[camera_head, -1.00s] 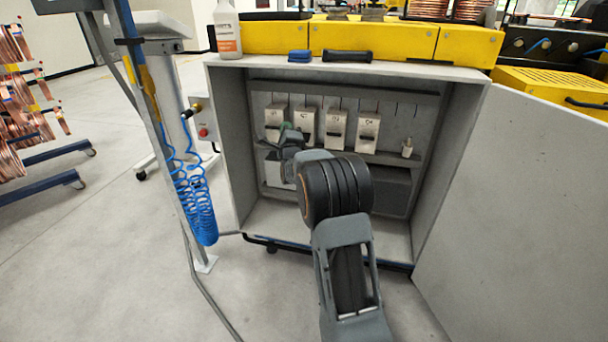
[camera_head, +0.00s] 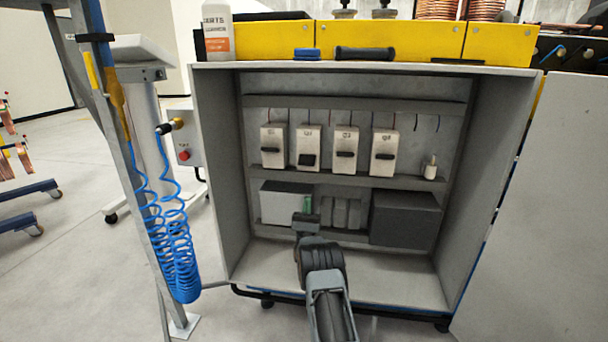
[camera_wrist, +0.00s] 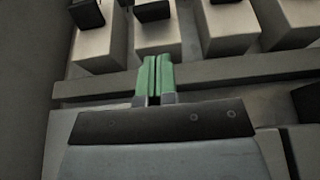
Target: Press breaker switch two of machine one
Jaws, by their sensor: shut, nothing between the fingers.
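Several white breakers stand in a row on a shelf inside the open grey cabinet (camera_head: 212,150). The second breaker from the left (camera_head: 308,137) has a dark switch (camera_head: 308,160) that looks like a squarer block, lower on its face than the slim horizontal handles of its neighbours. My gripper (camera_head: 308,205) is below the shelf, under the second breaker and apart from it. In the wrist view, its green fingertips (camera_wrist: 155,76) are together and empty, pointing toward the second breaker (camera_wrist: 157,38) and its dark switch (camera_wrist: 152,11). The breaker labels are too blurred to read surely.
The breaker shelf (camera_head: 350,180) runs just above my gripper. A light grey box (camera_head: 282,203) and a dark box (camera_head: 405,220) sit on either side below it. The cabinet door (camera_head: 555,220) stands open at right. A blue coiled hose (camera_head: 178,255) hangs at left.

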